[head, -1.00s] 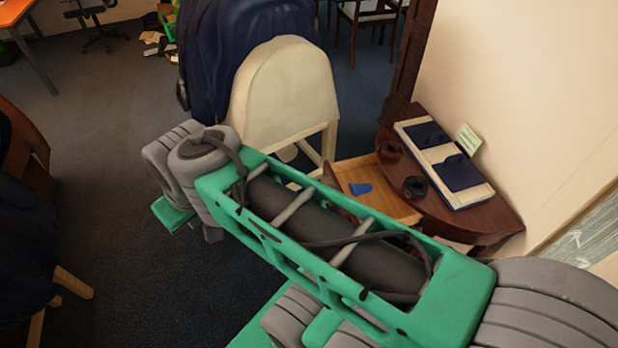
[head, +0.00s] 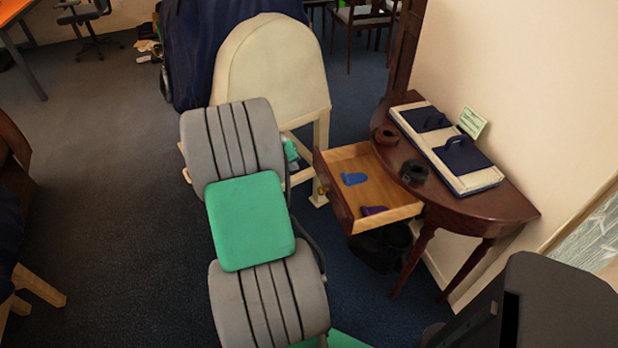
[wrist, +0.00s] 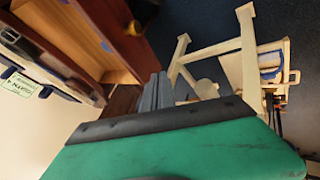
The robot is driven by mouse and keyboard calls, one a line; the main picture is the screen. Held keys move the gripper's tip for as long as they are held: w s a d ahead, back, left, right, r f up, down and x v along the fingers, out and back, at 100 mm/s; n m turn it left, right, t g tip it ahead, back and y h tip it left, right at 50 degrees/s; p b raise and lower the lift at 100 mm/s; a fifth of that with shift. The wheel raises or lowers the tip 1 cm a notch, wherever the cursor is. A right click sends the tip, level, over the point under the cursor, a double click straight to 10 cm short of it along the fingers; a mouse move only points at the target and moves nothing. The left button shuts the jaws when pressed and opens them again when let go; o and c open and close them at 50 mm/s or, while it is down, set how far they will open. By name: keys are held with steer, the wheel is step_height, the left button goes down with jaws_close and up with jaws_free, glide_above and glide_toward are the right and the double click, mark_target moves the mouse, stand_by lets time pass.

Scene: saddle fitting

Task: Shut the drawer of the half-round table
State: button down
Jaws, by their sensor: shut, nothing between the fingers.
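The half-round table (head: 490,205) is dark red-brown wood and stands against the wall at right. Its drawer (head: 338,200) is pulled well out to the left, showing a pale inside with a blue piece (head: 354,179) and a purple piece (head: 374,210). The drawer front (wrist: 135,45) shows at the top of the wrist view, with a brass knob (wrist: 134,28). My gripper (wrist: 156,88) is shut and empty, its fingertips just below the drawer front in that picture; I see no clear contact. In the head view my arm mostly hides the gripper.
On the tabletop lie a long panel with two dark blue handled pads (head: 445,150), a black ring (head: 413,172), a brown ring (head: 386,134) and a green card (head: 472,122). A cream rounded-back stand (head: 275,65) is close behind my arm. A dark bin-like object (head: 385,250) is under the drawer.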

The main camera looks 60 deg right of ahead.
glide_toward(319, 171)
step_height(319, 171, down, 4)
steer(key=w, duration=0.2)
steer(key=s+d, duration=0.2)
steer(key=shift+s+d+p, duration=0.2)
steer(key=shift+d+p, duration=0.15)
steer(key=shift+d, duration=0.05)
